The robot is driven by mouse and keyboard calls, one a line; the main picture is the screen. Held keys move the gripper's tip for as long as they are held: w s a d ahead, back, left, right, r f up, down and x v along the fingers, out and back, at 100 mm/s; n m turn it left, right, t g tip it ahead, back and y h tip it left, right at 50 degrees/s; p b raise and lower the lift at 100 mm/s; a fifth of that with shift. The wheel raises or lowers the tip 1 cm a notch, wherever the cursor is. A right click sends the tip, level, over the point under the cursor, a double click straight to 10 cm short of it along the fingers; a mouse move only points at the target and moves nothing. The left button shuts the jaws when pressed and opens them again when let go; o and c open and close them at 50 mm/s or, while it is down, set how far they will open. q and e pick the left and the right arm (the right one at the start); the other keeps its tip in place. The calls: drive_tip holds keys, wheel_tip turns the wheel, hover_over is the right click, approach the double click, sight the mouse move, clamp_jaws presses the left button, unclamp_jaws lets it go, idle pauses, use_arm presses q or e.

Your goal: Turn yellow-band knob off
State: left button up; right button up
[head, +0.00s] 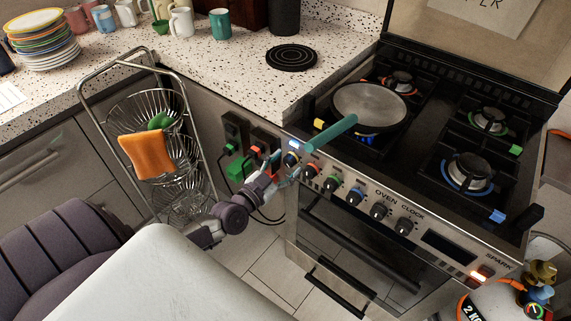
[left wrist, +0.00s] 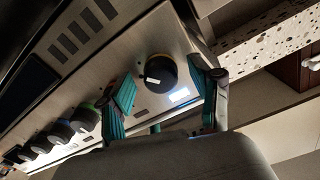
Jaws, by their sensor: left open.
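The stove's front panel (head: 440,243) carries a row of knobs. The leftmost knob (head: 291,159) is at the panel's left end, partly hidden by my left gripper (head: 286,165). In the left wrist view this dark knob (left wrist: 160,74) has a white pointer mark and a thin yellow-orange edge, with a lit white indicator (left wrist: 180,96) beside it. My left gripper (left wrist: 165,88) is open, its teal fingers on either side of the knob. I cannot tell whether they touch it. My right gripper is not in view.
Neighbouring knobs, including a green-banded one (head: 331,184), sit close along the panel. A pan (head: 369,107) stands on the stove, its teal handle (head: 333,132) reaching over the front edge near my gripper. A wire rack (head: 178,152) and wall sockets (head: 233,130) are to the left.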

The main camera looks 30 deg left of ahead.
use_arm(q)
drive_tip(key=c, duration=1.1)
drive_tip(key=shift+c, duration=0.2)
